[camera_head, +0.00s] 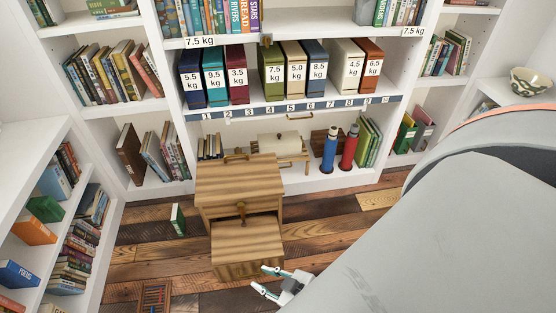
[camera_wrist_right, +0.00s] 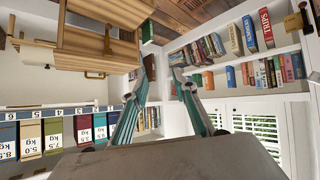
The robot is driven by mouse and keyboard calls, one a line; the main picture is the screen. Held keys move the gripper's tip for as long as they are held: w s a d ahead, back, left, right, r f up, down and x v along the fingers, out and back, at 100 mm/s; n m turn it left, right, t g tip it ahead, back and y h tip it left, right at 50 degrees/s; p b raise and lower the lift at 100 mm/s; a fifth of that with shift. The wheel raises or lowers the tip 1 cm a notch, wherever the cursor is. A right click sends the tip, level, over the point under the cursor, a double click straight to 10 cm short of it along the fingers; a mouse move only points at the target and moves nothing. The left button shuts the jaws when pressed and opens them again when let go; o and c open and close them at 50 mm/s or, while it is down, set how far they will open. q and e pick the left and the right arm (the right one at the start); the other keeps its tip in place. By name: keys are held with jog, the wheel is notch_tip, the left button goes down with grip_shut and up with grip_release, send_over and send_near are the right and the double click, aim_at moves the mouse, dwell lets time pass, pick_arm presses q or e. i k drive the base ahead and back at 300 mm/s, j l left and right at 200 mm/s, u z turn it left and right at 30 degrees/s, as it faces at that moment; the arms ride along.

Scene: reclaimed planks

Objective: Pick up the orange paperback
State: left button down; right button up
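An orange book (camera_head: 33,229), which may be the orange paperback, lies on the left bookcase in the head view, near a green book (camera_head: 45,208). Another orange-red book (camera_head: 11,305) shows low at the left edge. In the wrist view, an orange book (camera_wrist_right: 208,80) and a red-orange book marked TRIPS (camera_wrist_right: 266,27) stand on shelves; I cannot tell which is the paperback. My right gripper (camera_head: 265,280) is open and empty, in front of the wooden cabinet and well apart from the shelves. Its spread fingers (camera_wrist_right: 162,68) show in the wrist view. My left gripper is not in view.
A green book (camera_head: 178,220) stands on the floor. An abacus-like frame (camera_head: 155,297) lies at lower left.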

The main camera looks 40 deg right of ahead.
aim_at(29, 228)
jog(key=z, duration=0.85)
jog(key=u, duration=1.5)
